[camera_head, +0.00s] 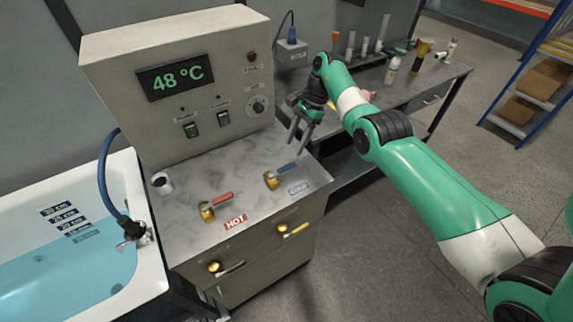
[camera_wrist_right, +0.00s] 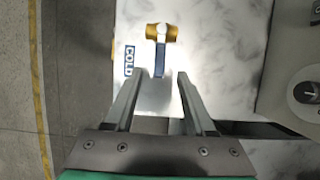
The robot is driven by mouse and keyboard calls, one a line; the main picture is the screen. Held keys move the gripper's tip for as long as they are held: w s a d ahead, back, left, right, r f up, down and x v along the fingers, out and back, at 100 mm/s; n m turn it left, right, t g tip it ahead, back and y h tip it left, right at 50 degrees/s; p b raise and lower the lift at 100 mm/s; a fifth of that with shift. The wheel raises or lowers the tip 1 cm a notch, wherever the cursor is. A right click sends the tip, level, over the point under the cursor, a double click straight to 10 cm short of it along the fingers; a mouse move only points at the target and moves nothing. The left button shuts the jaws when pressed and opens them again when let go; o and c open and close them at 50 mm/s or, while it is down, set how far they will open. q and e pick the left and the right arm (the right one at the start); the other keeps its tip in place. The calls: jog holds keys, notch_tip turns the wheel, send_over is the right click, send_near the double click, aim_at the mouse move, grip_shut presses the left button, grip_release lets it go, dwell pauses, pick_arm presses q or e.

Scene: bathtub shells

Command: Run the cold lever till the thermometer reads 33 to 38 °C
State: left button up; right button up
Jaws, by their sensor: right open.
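The thermometer display (camera_head: 176,77) on the beige control box reads 48 °C. The cold lever (camera_head: 281,174) has a blue handle on a brass body and sits on the marble top, with a blue COLD label beside it. The hot lever (camera_head: 217,204) has a red handle and a HOT label. My right gripper (camera_head: 300,136) is open and empty, above the marble top behind the cold lever. In the right wrist view the blue handle of the cold lever (camera_wrist_right: 160,60) lies ahead of the open fingertips (camera_wrist_right: 157,78), apart from them. My left gripper is not in view.
The white bathtub (camera_head: 150,232) with blue water and depth marks stands at the left. The control box (camera_head: 105,60) rises behind the levers. A bench (camera_head: 405,90) with bottles is at the back right. Two brass fittings sit on the cabinet front.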

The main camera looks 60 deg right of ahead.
aim_at(284, 168)
jog(key=b+x, duration=0.1)
jog(key=x, duration=0.7)
jog(key=shift+a+f, duration=0.15)
grip_shut()
dwell(1.0)
